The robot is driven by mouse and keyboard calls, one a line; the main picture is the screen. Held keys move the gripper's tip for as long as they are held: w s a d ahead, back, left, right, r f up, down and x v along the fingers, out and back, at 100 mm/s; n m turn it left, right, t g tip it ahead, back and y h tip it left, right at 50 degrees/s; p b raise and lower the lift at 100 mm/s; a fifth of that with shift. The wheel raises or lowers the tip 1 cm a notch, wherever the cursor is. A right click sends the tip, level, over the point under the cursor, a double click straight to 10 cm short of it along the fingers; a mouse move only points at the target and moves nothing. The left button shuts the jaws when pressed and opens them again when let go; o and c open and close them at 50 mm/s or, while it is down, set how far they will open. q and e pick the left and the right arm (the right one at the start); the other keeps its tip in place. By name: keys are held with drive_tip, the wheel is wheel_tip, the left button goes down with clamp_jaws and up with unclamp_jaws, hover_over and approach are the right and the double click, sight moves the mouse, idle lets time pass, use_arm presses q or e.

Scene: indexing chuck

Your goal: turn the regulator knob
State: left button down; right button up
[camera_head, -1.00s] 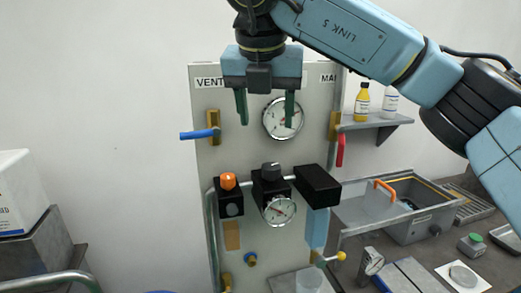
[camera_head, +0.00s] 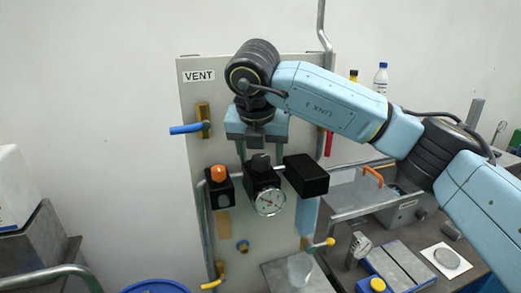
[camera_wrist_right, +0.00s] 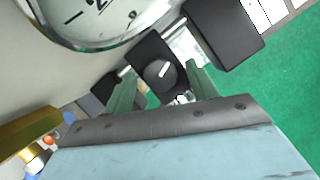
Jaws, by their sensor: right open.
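The regulator knob (camera_head: 260,161) is a dark grey cap on top of a black block on the upright panel, above a round gauge (camera_head: 269,202). In the right wrist view the knob (camera_wrist_right: 163,71) carries a white mark. My right gripper (camera_head: 261,151) points down from above, its green fingers open on either side of the knob. In the wrist view the fingers (camera_wrist_right: 161,78) straddle the knob with a gap on each side; I cannot tell whether the tips reach its height. My left gripper is out of view.
An orange knob (camera_head: 218,173) on a black block sits left of the regulator, and a black box (camera_head: 306,176) sits close on its right. A blue lever (camera_head: 186,129) is at the upper left. A large gauge (camera_wrist_right: 95,15) is near my wrist camera.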

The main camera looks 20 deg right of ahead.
drive_tip(key=shift+f, duration=0.15)
drive_tip(key=shift+c, duration=0.4)
drive_tip(key=c, duration=0.9)
drive_tip(key=n+b, duration=0.1)
drive_tip(key=b, duration=0.1)
drive_tip(key=n+y+b, duration=0.1)
drive_tip(key=shift+d+f+n+t+b, duration=0.1)
drive_tip(key=shift+f+n+t+b, duration=0.1)
drive_tip(key=shift+n+t+b, duration=0.15)
drive_tip(key=shift+r+n+b, duration=0.2)
drive_tip(key=shift+n+b, duration=0.25)
drive_tip(key=shift+n, duration=0.2)
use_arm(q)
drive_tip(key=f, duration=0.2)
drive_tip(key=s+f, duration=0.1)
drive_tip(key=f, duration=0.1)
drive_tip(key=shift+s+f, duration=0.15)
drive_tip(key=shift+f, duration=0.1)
use_arm(e)
drive_tip(key=o, duration=1)
drive_tip(key=shift+r, duration=0.1)
